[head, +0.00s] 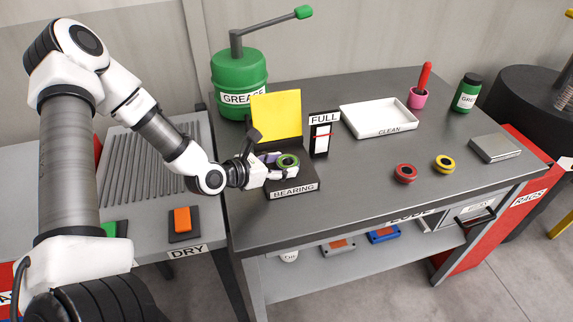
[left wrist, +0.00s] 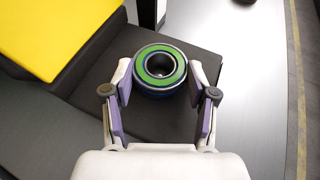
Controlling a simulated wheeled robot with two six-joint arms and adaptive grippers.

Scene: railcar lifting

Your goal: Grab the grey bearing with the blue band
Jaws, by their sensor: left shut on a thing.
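A round bearing (head: 288,160) sits at the BEARING stand (head: 293,190), a dark block with a raised yellow lid or panel (head: 276,116) behind it. In the left wrist view the bearing (left wrist: 160,66) shows a green ring on its upper face, a grey rim and a blue band low on its side. My left gripper (head: 279,167) reaches in from the left and is shut on the bearing, one finger on each side, as the left wrist view (left wrist: 161,84) also shows. I cannot tell whether the bearing touches the stand. My right gripper is not in view.
A FULL gauge (head: 322,134) stands close behind the bearing. The green grease drum (head: 239,84) is at the back left. A white CLEAN tray (head: 378,119), red ring (head: 405,173) and yellow ring (head: 444,163) are to the right. The bench front is clear.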

